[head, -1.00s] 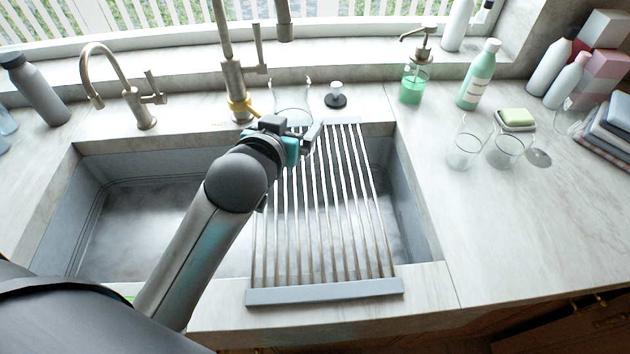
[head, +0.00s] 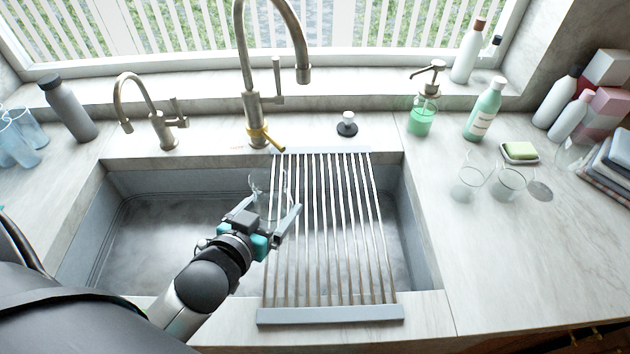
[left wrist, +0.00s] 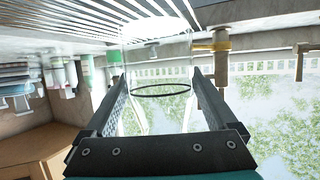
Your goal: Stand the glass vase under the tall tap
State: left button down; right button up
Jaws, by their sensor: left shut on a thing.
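My left gripper (head: 267,212) is shut on the clear glass vase (head: 263,181), which shows above the jaws over the sink, by the left edge of the drying rack. In the left wrist view the vase (left wrist: 156,60) sits between the two fingers (left wrist: 158,90). The tall tap (head: 249,75) stands behind the sink, its spout arching to the right and ending over the rack side. The vase is in front of the tap's base, nearer to me. The vase is hard to see through, and I cannot tell its exact height. My right gripper is not in view.
The slatted rack (head: 330,316) spans the sink's right part, and its slats are bare. The sink (head: 75,245) is open on the left. A small tap (head: 168,142), a black stopper (head: 347,128), a soap dispenser (head: 421,118) and two glasses (head: 508,182) stand around it.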

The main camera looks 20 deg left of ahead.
pick_arm(q)
jog(key=shift+w+r+x, duration=0.2)
jog(key=shift+r+x, duration=0.3)
jog(key=shift+x, duration=2.25)
jog(key=shift+w+r+x, duration=0.25)
jog(key=shift+r+x, duration=0.3)
jog(key=shift+x, duration=2.15)
jog(key=shift+w+r+x, duration=0.2)
jog(key=shift+r+x, duration=0.3)
jog(key=shift+x, duration=2.25)
jog(key=shift+f, duration=0.2)
grip_release()
jog(key=shift+r, duration=0.2)
jog(key=p+v, duration=0.1)
jog(key=v, duration=1.1)
